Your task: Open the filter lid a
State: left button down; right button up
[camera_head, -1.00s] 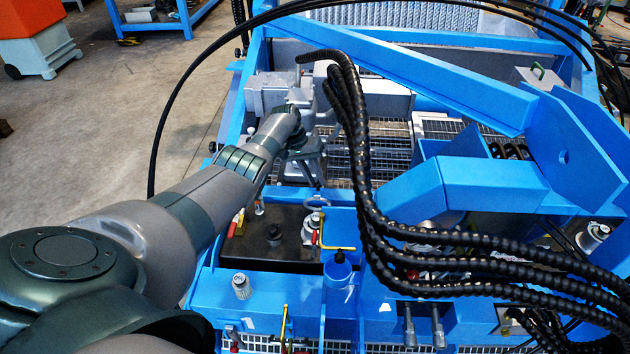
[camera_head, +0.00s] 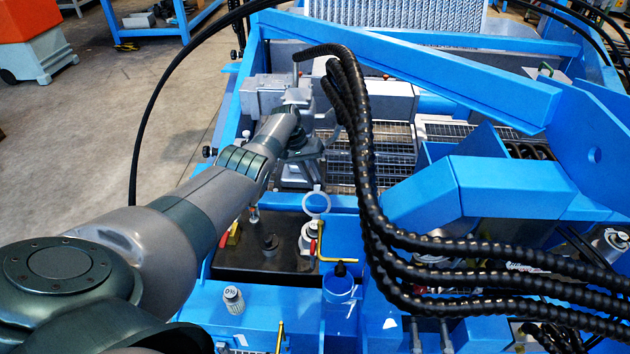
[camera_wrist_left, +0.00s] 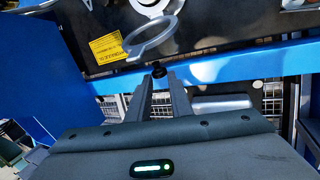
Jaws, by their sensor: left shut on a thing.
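The filter lid is a pale ring (camera_head: 304,205) that stands raised above the black tank top in the head view. In the wrist view the ring (camera_wrist_left: 136,51) is tilted away from the round metal filter neck (camera_wrist_left: 150,9). My left gripper (camera_wrist_left: 158,76) is shut on the small dark knob (camera_wrist_left: 159,70) at the lid's edge. In the head view the left arm reaches forward over the tank, and its fingers are mostly hidden there. The right gripper is not in view.
Black ribbed hoses (camera_head: 365,190) hang close to the right of my arm. Open floor (camera_head: 100,150) lies to the left.

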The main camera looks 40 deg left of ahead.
pick_arm(q)
jog(key=shift+w+a+r, duration=0.1)
jog(key=shift+w+a, duration=0.15)
jog(key=shift+a, duration=0.05)
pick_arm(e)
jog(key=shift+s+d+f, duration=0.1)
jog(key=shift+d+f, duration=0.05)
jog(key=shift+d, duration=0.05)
